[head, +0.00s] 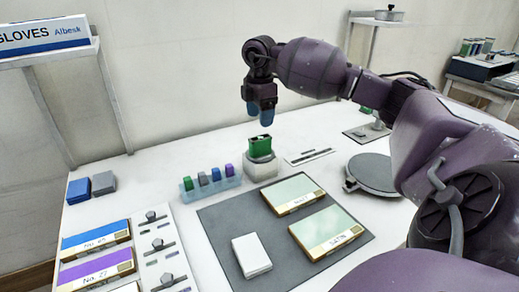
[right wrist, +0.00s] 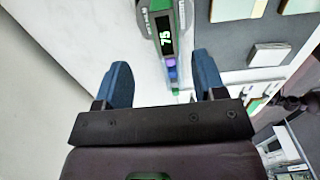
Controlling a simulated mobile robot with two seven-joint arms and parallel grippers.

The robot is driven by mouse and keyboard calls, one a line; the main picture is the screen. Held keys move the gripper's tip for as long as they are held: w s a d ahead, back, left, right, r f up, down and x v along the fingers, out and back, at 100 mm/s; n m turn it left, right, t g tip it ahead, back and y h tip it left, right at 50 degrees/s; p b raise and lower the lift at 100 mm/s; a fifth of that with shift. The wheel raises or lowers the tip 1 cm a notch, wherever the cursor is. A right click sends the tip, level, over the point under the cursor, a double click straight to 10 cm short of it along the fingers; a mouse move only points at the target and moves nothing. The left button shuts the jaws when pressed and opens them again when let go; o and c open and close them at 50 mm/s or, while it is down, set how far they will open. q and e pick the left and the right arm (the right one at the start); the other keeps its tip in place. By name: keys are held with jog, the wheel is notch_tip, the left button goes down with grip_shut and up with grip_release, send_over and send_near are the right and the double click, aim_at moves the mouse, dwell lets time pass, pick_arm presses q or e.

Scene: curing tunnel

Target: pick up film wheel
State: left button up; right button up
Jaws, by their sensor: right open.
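My right gripper (head: 260,118) is in the head view, pointing down with blue fingers, above a green device (head: 260,146) on a white block (head: 262,168). In the right wrist view the open, empty jaws (right wrist: 160,66) point towards this device (right wrist: 165,28), which has green sides and a dark display reading 75. It lies beyond the fingertips and is apart from them. I cannot tell for sure which thing is the film wheel; several small grey knobbed pieces (head: 158,243) lie on a white strip at the left. My left gripper is not in view.
A pale blue rack (head: 210,190) with several coloured blocks stands left of the white block. A grey mat (head: 222,225) bears two pale green panels (head: 293,193) and a white pad (head: 252,255). A grey round plate (head: 373,175) is at the right. A shelf (head: 50,55) is at upper left.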

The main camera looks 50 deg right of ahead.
aim_at(260, 138)
notch_tip(260, 138, down, 3)
jog(key=shift+s+a+f, duration=0.15)
jog(key=shift+f, duration=0.4)
notch_tip(260, 138, down, 4)
jog(key=shift+s+a+b, duration=0.1)
jog(key=shift+s+b, duration=0.05)
jog(key=shift+b, duration=0.25)
jog(key=shift+c, duration=0.5)
jog(key=c, duration=1)
jog(key=shift+r, duration=0.1)
